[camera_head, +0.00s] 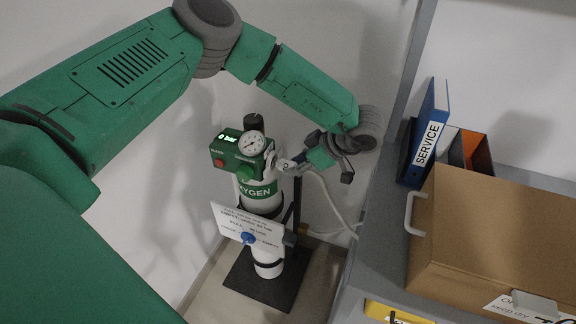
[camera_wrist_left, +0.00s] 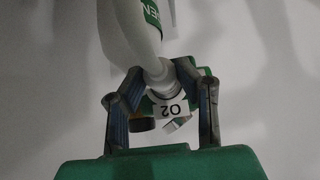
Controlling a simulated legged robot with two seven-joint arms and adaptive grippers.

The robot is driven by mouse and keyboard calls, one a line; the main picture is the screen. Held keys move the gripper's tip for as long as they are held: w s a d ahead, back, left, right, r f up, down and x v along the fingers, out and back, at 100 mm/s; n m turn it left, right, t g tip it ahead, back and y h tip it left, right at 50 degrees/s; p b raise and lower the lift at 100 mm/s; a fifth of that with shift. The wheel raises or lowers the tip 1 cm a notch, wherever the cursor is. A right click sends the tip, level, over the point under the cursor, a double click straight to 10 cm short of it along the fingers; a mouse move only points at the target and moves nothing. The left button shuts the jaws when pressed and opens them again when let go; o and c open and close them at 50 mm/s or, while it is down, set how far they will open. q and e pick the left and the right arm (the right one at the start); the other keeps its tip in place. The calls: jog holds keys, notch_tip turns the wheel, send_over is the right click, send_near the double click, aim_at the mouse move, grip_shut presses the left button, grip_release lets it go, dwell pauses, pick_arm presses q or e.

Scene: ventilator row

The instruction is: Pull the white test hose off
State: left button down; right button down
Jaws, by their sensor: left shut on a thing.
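The white test hose (camera_head: 333,200) runs from the oxygen unit's outlet area down and right toward the bench. In the left wrist view the thick white hose (camera_wrist_left: 130,35) comes down to its end between my fingers. An O2 tag (camera_wrist_left: 170,107) hangs there. My left gripper (camera_head: 303,162) is at the right side of the green regulator box (camera_head: 226,149), its fingers shut around the hose end (camera_wrist_left: 160,78). The fingers partly hide the joint, so I cannot tell whether the end is still seated. My right gripper is not in view.
The oxygen cylinder (camera_head: 268,258) stands upright on a dark base (camera_head: 250,283), with a gauge (camera_head: 251,143) and a hanging sign (camera_head: 240,225). The display reads 0 bar. At right, a grey bench (camera_head: 380,236) holds a cardboard box (camera_head: 500,225) and a blue SERVICE binder (camera_head: 429,135).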

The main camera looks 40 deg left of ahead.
pick_arm(q)
jog(key=shift+w+d+p, duration=0.2)
jog(key=shift+w+d, duration=0.05)
jog(key=shift+d, duration=0.6)
jog(key=shift+w+d+p, duration=0.15)
jog(key=shift+w+d, duration=0.05)
jog(key=shift+d, duration=0.65)
dwell(0.8)
jog(key=shift+w+d, duration=0.25)
jog(key=shift+d, duration=0.9)
jog(key=shift+w+d, duration=0.25)
jog(key=shift+d, duration=0.9)
jog(key=shift+w, duration=0.1)
